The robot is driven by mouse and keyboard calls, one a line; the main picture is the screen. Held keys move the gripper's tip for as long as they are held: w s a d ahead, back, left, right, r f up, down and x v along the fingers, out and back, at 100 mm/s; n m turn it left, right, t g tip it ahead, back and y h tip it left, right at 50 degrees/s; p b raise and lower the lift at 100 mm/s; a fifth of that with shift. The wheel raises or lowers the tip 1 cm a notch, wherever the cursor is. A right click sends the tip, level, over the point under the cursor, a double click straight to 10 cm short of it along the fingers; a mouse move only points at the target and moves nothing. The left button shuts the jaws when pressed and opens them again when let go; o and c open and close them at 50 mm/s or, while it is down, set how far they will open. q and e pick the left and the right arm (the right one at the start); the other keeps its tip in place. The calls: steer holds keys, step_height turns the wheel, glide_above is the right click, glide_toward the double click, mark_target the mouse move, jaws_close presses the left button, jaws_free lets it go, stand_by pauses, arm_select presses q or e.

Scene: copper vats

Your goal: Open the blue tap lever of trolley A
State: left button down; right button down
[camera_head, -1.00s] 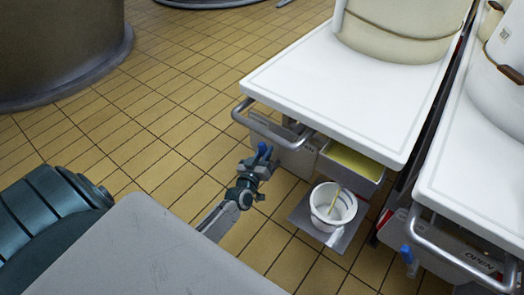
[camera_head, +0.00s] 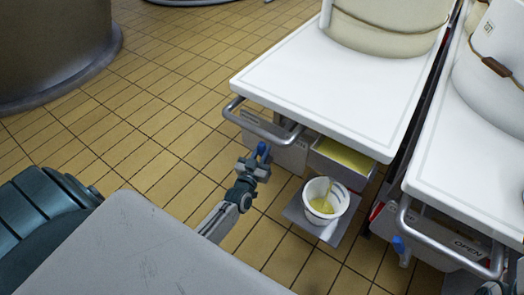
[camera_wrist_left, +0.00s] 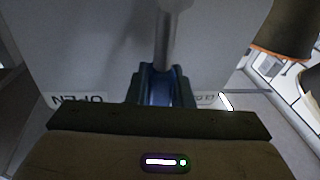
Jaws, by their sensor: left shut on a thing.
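The blue tap lever (camera_head: 262,149) is on the front of the left trolley (camera_head: 300,75), under its white top. My left gripper (camera_head: 255,162) is shut on the lever. In the left wrist view the blue lever (camera_wrist_left: 157,88) sits between the dark fingers, below a grey metal stem. A white bucket (camera_head: 326,202) stands on a grey plate below the trolley's front. A thin yellow stream falls into it and yellow liquid shows inside. I cannot read a letter on the trolley.
A curved grey handle bar (camera_head: 262,127) crosses the trolley's front, close above my left gripper. A yellow-filled tray (camera_head: 343,157) sits under the top. A second trolley (camera_head: 470,165) with its own blue lever (camera_head: 398,245) stands at right. Tiled floor is clear at left.

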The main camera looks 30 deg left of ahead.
arm_select(q)
steer(key=c, duration=1.3)
jaws_free()
steer(key=s+p, duration=0.1)
steer(key=s, duration=0.2)
steer(key=s+d+f, duration=0.1)
steer(key=s, duration=0.3)
steer(key=s+p, duration=0.1)
steer(key=s, duration=0.2)
steer(key=shift+s+d+f+p, duration=0.15)
steer(key=shift+s+d+p, duration=0.05)
steer(key=shift+s+p, duration=0.15)
